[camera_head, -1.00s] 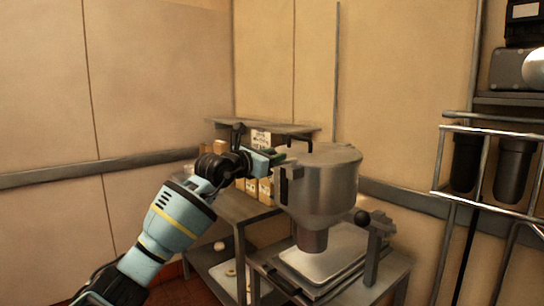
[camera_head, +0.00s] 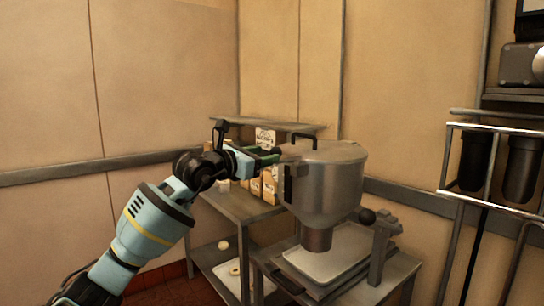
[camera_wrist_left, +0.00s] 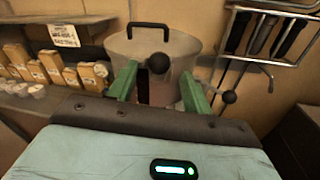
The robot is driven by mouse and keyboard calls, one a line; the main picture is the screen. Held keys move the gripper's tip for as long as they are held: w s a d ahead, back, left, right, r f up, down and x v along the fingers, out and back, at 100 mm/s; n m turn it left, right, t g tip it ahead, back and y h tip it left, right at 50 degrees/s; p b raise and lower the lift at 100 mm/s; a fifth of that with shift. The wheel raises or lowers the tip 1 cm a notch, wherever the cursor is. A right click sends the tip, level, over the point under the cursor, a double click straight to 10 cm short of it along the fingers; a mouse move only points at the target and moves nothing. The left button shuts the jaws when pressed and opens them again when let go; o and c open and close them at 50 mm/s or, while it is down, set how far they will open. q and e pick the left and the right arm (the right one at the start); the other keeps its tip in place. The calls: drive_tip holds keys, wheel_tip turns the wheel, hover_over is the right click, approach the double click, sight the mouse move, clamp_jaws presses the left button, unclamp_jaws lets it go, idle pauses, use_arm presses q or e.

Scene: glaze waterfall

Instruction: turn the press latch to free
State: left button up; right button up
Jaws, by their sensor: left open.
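The press is a grey metal hopper (camera_head: 325,188) with a lid and a black lid handle (camera_head: 300,137). A black latch piece (camera_head: 288,188) is on its left side. My left gripper (camera_head: 272,156), with green fingers, is open just left of the hopper's upper rim. In the left wrist view, my left gripper (camera_wrist_left: 160,85) has its fingers spread toward the hopper (camera_wrist_left: 178,45). A black ball knob (camera_wrist_left: 158,63) shows between the fingers there; I cannot tell whether they touch it. The latch's exact turn is unclear. My right gripper is out of view.
A shelf unit (camera_head: 240,204) with cartons (camera_head: 268,185) stands behind on the left. A wire rack (camera_head: 495,160) hangs at right.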

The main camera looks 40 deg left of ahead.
use_arm(q)
drive_tip(key=shift+s, duration=1.1)
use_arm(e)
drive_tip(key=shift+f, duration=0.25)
